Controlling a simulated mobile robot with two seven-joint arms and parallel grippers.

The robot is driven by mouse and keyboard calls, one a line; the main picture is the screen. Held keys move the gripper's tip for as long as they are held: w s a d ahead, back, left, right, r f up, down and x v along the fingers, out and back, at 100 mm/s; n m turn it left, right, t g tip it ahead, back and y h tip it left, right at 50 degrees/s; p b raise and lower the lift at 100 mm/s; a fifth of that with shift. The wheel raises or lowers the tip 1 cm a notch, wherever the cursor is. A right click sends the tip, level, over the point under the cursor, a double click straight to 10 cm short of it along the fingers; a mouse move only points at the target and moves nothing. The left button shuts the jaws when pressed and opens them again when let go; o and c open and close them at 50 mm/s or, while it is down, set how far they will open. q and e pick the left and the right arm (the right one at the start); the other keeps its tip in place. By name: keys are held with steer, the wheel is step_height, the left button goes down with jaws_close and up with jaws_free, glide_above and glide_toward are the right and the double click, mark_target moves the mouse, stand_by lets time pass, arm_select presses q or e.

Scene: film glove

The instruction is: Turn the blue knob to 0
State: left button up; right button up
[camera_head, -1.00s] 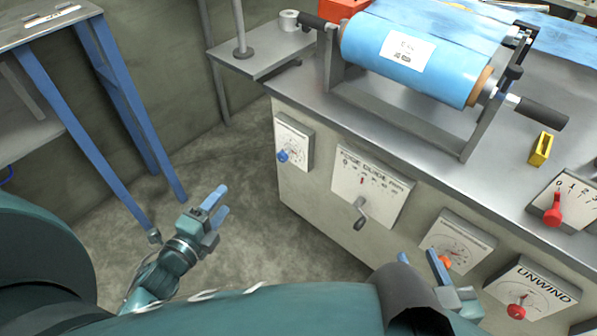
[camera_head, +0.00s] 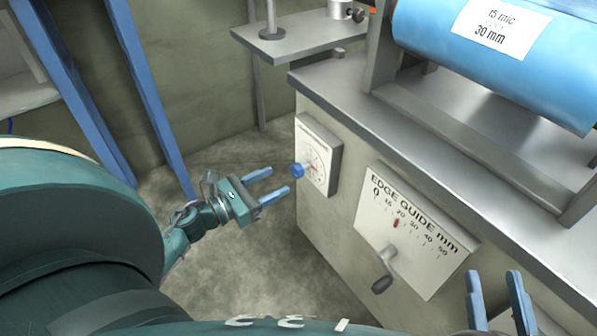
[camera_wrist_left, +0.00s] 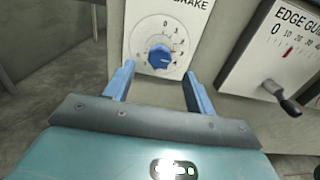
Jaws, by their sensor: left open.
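The blue knob (camera_head: 297,170) sits on a white dial panel (camera_head: 318,154) at the left end of the machine front. In the left wrist view, the knob (camera_wrist_left: 159,57) is near the top centre, with a printed number scale around it and a 0 near the top. A pale mark on the knob points roughly right; the exact reading is too small to tell. My left gripper (camera_head: 279,181) is open and empty, its fingers pointing at the knob, a little short of it. In the left wrist view the knob appears between the fingertips (camera_wrist_left: 158,70). My right gripper (camera_head: 494,276) is open at the lower right.
An edge guide panel (camera_head: 412,232) with a grey crank (camera_head: 384,270) is right of the dial. The metal bench top (camera_head: 440,135) with a blue film roll (camera_head: 500,50) overhangs above. A small grey shelf (camera_head: 310,38) and blue posts stand behind. The floor beside the dial is clear.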

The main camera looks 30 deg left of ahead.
mark_target(294, 172)
arm_select(q)
steer(key=x, duration=0.7)
steer(key=shift+w+d+b, duration=0.15)
steer(key=shift+w+b, duration=0.2)
steer(key=shift+c, duration=0.2)
steer(key=c, duration=0.9)
